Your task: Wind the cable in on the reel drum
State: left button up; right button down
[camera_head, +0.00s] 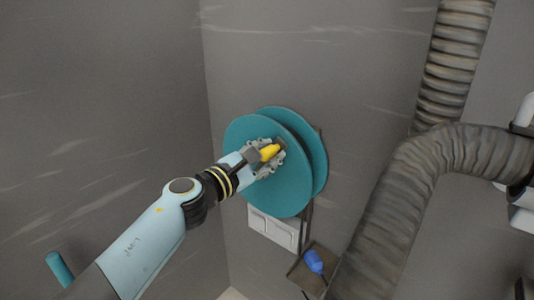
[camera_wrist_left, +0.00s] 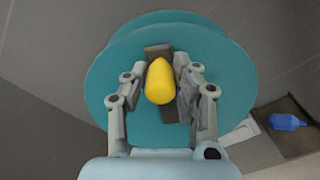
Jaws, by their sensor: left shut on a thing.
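The teal reel drum (camera_head: 249,131) with two round flanges is mounted at the wall; its near flange fills the middle of the left wrist view (camera_wrist_left: 215,62). A yellow crank handle (camera_head: 270,152) stands out from the near flange on a dark crank arm (camera_wrist_left: 157,51). My left gripper (camera_head: 268,155) is shut on the yellow handle, with one finger on each side of it in the left wrist view (camera_wrist_left: 160,85). A blue plug-like piece (camera_head: 314,262) lies in a small brown tray below the drum. Cable on the drum is hidden behind the flange. My right gripper is not in view.
The brown tray (camera_head: 326,285) sits below right of the drum. A white wall plate (camera_head: 272,230) is under the drum. A thick ribbed duct (camera_head: 400,195) runs up the right side. Bare grey wall lies left of the drum.

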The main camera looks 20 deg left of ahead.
pick_arm(q)
jog(key=o, duration=0.5)
jog(key=shift+w+a+r, duration=0.25)
jog(key=shift+a, duration=0.45)
jog(key=shift+w+a+r, duration=0.25)
jog(key=shift+a+r, duration=0.05)
jog(key=shift+a, duration=0.4)
jog(key=shift+w+a+r, duration=0.25)
jog(key=shift+a, duration=0.45)
jog(key=shift+w+a, duration=0.15)
jog(key=shift+a, duration=0.3)
jog(key=o, duration=0.7)
